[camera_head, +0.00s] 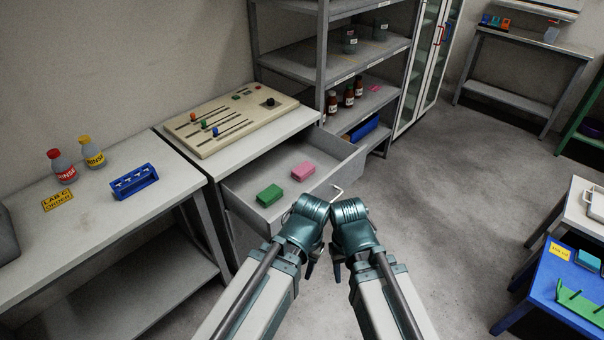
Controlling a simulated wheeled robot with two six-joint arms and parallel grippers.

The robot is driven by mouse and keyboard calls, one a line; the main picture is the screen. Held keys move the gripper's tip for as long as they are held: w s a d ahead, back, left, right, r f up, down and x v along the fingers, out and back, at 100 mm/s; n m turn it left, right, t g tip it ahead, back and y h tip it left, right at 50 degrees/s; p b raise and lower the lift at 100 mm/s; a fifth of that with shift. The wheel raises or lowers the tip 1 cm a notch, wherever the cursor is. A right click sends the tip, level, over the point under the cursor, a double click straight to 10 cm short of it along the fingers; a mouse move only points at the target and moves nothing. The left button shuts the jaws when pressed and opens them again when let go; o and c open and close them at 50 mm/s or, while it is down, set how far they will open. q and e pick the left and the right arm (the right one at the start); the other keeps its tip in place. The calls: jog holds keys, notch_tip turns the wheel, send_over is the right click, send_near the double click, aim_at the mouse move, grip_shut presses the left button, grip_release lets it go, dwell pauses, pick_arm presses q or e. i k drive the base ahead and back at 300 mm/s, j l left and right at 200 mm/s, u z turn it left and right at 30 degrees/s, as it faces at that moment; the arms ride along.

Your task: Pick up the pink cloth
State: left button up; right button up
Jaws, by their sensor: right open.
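A pink folded cloth-like block (303,171) lies in the open drawer (237,203), towards its right side. A green block (269,195) lies apart from it, to its left and nearer to me. My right gripper (337,268) is in front of the drawer, below the pink block in the picture; it is open and apart from both blocks. My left gripper (311,266) hangs close beside it, largely hidden by its own wrist, so its jaws are unclear. Neither gripper touches the pink block.
A control panel (238,120) sits on the cabinet above the drawer. The drawer handle (337,190) sticks out near my wrists. A shelf rack (290,65) stands behind, with bottles and a small pink item (374,88). A blue table (545,292) is right; open floor lies between.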

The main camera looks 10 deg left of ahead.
aim_at(301, 172)
jog(key=u, duration=1.4)
jog(key=i+l, duration=0.15)
jog(key=l, duration=0.2)
jog(key=i+l+u, duration=0.1)
jog(key=l, duration=0.3)
jog(key=i+l+u, duration=0.1)
jog(key=l, duration=0.3)
jog(key=i+l, duration=0.2)
jog(key=l, duration=0.15)
